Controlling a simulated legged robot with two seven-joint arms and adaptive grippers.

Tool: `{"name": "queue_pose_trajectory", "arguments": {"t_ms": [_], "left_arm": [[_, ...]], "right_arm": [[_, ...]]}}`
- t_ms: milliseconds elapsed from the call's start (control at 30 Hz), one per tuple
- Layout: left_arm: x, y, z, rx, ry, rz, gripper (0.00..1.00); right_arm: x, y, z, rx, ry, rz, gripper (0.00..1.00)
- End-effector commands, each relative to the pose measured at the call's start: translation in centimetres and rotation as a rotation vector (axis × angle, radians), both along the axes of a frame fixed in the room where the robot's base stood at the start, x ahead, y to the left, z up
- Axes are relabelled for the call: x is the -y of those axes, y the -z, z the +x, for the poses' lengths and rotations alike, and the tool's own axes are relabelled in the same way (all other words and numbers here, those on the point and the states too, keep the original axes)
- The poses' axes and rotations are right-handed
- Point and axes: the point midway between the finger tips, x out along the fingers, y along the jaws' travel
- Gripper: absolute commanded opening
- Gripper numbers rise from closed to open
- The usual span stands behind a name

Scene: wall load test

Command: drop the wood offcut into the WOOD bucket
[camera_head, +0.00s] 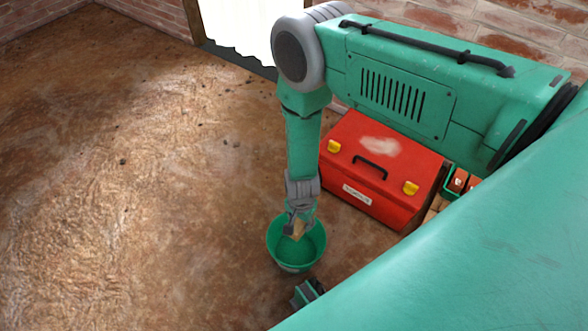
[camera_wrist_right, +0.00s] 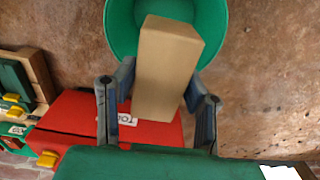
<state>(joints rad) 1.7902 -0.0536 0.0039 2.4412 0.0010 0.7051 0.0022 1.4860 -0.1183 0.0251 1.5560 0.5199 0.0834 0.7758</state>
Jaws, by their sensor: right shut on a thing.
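The wood offcut (camera_head: 299,230) is a light brown block; it fills the middle of the right wrist view (camera_wrist_right: 165,65). My right gripper (camera_head: 296,219) is shut on it, with a grey finger on either side of the block. A green bucket (camera_head: 311,249) stands on the floor under the gripper, and the offcut's lower end appears over its opening in the head view. In the right wrist view the bucket (camera_wrist_right: 120,25) is behind the offcut's far end. I cannot read any bucket label. My left gripper is not in view.
A red toolbox (camera_head: 360,140) with yellow latches and a black handle stands right of the bucket, close to my right arm. Small items in a container (camera_head: 460,182) sit beyond it. The brown floor (camera_head: 130,190) to the left is open, with small dark debris.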

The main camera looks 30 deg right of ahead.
Motion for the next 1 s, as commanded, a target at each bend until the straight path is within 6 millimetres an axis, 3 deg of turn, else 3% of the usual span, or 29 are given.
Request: {"name": "queue_pose_trajectory", "arguments": {"t_ms": [33,300,667,700,767,1000], "left_arm": [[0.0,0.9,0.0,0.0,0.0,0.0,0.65],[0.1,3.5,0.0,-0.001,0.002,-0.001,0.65],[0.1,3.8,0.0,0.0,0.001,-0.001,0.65],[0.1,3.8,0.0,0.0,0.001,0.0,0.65],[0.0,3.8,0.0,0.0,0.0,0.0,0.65],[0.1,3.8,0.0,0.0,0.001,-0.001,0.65]], "right_arm": [[0.2,1.1,0.0,-0.001,0.002,0.003,0.07],[0.6,4.5,-0.1,-0.002,0.002,0.013,0.07],[0.2,4.7,-0.1,-0.001,-0.001,0.001,0.07],[0.2,4.7,-0.1,-0.002,-0.001,0.001,0.45],[0.3,4.8,-0.1,-0.002,-0.001,0.005,0.63],[0.5,4.9,0.0,-0.001,0.001,0.01,0.63]]}}
